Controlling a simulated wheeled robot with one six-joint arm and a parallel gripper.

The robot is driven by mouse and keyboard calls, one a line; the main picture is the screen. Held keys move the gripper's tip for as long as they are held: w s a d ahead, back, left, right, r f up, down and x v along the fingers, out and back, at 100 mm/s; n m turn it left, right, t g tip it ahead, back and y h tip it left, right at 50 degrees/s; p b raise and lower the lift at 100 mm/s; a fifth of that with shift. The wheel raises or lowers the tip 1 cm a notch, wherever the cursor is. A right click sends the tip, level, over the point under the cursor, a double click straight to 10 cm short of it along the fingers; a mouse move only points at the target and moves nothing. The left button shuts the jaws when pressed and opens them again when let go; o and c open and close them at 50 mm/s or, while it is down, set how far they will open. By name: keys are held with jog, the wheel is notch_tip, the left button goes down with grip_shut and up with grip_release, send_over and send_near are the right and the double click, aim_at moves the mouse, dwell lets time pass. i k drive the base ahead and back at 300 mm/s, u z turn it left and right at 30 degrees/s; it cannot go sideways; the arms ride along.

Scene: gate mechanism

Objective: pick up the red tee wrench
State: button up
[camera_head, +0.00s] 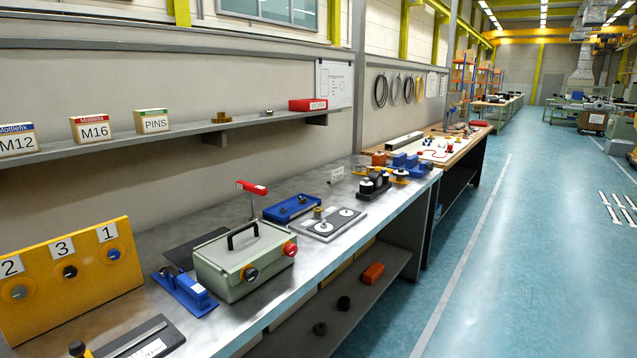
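The red tee wrench (252,187) stands upright on the metal workbench, with its red crossbar on top and a thin grey shaft running down. It shows behind the pale green box (245,260), which has a black carry handle. The lower end of the shaft is hidden behind this box, so I cannot tell what it stands in. My gripper is not in view.
A yellow board (68,278) numbered 2, 3, 1 and a blue clamp-like device (185,291) stand left of the box. A blue tray (291,208) and a dark plate with fittings (328,223) lie right. A wall shelf (180,133) runs above. The blue floor (530,260) is clear.

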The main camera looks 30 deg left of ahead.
aim_at(253, 188)
jog(key=i, duration=1.45)
jog(key=u, duration=0.7)
jog(key=i, duration=0.75)
jog(key=u, duration=1.4)
jog(key=i, duration=0.7)
jog(key=u, duration=0.6)
